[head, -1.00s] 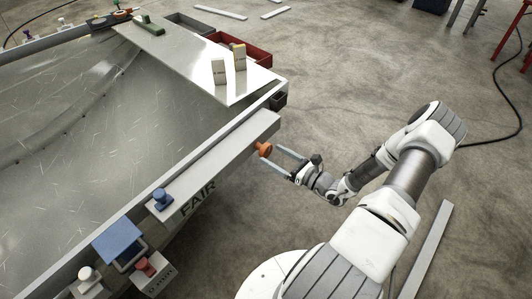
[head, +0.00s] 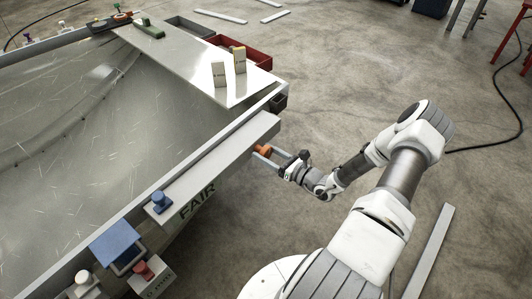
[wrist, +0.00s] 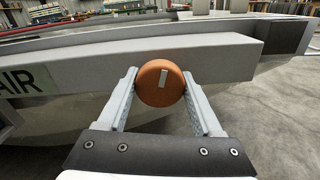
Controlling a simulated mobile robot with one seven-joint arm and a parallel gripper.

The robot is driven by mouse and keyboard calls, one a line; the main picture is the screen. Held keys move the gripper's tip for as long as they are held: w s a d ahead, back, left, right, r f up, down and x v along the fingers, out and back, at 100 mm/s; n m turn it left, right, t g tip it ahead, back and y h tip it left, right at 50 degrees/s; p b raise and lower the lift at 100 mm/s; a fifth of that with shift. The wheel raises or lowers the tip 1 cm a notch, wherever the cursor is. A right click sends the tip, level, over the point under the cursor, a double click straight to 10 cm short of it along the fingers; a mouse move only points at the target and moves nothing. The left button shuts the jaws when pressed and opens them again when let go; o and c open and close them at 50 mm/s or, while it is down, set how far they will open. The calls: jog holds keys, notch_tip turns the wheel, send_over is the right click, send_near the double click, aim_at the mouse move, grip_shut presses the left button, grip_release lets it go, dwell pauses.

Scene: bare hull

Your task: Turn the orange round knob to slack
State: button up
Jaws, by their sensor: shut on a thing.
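The orange round knob (head: 263,150) sits on the side face of the long grey beam (head: 222,163) at the hull's edge. In the wrist view the knob (wrist: 160,83) faces me, with a short pale bar mark on its front, standing almost upright and leaning slightly right. My gripper (wrist: 162,95) has one finger on each side of the knob and is shut on it. In the head view my gripper (head: 266,155) reaches the knob from the right. The label "FAIR" (head: 197,201) is on the beam's side, left of the knob. Its other wording is hidden.
A blue knob (head: 161,200) stands on the beam, and a blue box (head: 117,243), a white knob (head: 83,278) and a red knob (head: 142,269) lie near the lower left. Two pale blocks (head: 218,73) stand on the metal plate.

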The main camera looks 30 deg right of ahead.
jog(key=shift+c, duration=1.4)
jog(key=m+p, duration=0.2)
jog(key=m, duration=0.1)
jog(key=shift+r, duration=0.15)
jog(key=m+p, duration=0.1)
jog(key=m, duration=0.2)
jog(key=shift+m+p, duration=0.3)
jog(key=shift+p, duration=0.05)
jog(key=m+p, duration=0.1)
jog(key=m, duration=0.3)
jog(key=shift+m, duration=0.3)
jog(key=shift+m+p, duration=0.35)
jog(key=shift+m, duration=1.95)
